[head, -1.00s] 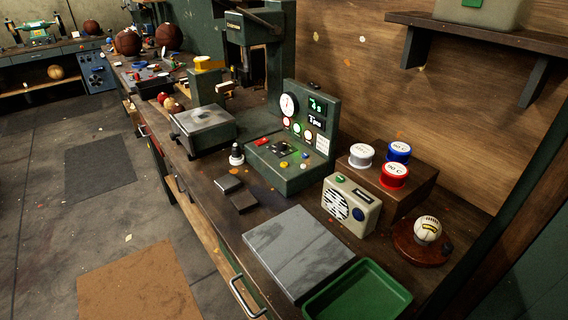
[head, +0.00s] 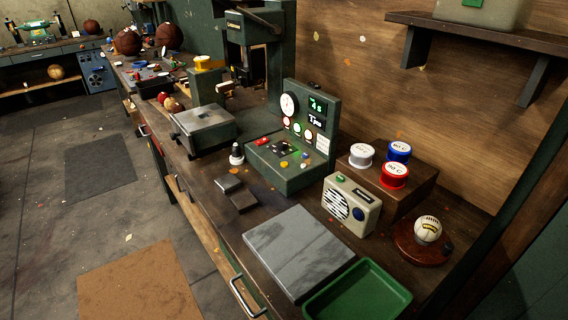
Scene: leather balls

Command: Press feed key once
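A green control console (head: 296,160) stands on the workbench in the middle of the head view. Its upright panel carries a round white dial (head: 289,104), a green-lit display (head: 317,106) and a second display with white text (head: 314,121). A row of small round lights or buttons (head: 297,129) sits below them. Its sloped deck holds a red key (head: 263,142), a dark central part (head: 283,148), a yellow button (head: 284,165) and other small coloured controls. The labels are too small to show which is the feed key. Neither gripper is in view.
A cream radio-like box (head: 351,203), a grey slab (head: 300,250) and a green tray (head: 357,291) lie in front of the console. Thread spools sit on a wooden block (head: 411,190). A dark press (head: 262,50) stands behind.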

